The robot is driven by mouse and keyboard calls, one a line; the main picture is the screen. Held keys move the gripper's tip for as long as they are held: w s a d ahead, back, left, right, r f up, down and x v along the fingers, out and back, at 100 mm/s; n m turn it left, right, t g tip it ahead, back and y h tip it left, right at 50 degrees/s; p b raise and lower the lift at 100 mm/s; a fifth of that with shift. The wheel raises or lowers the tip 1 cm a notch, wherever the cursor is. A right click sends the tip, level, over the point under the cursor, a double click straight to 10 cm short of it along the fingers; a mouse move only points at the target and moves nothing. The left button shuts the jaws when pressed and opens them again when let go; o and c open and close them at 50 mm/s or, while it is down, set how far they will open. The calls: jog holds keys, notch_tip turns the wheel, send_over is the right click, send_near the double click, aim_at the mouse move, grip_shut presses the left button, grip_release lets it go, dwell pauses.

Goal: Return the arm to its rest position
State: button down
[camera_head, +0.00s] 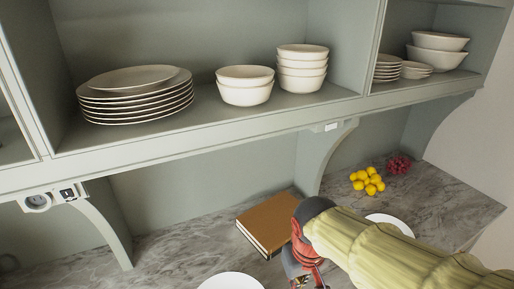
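My arm (390,249) reaches in from the lower right, covered in a pale yellow sleeve. My gripper (305,275), red and dark grey, hangs at its end over the counter, at the bottom edge of the picture. Its fingertips are partly cut off, so I cannot tell whether it is open or shut. No held thing shows. A brown book (268,222) lies on the counter just behind and left of the gripper.
The grey marble counter (180,248) holds a white plate (231,281), another plate (390,223) partly behind my arm, yellow fruit (367,181) and red fruit (399,164). Above, a shelf (215,127) holds stacked plates (136,95) and bowls (245,85). A bracket (322,153) supports it.

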jog(key=s+d+r+m+t+b, duration=0.2)
jog(key=s+d+r, duration=0.3)
jog(key=s+d, duration=0.3)
jog(key=shift+s+d+r+m+t, duration=0.15)
jog(key=shift+s+d+m+t, duration=0.15)
jog(key=shift+d+m+t, duration=0.45)
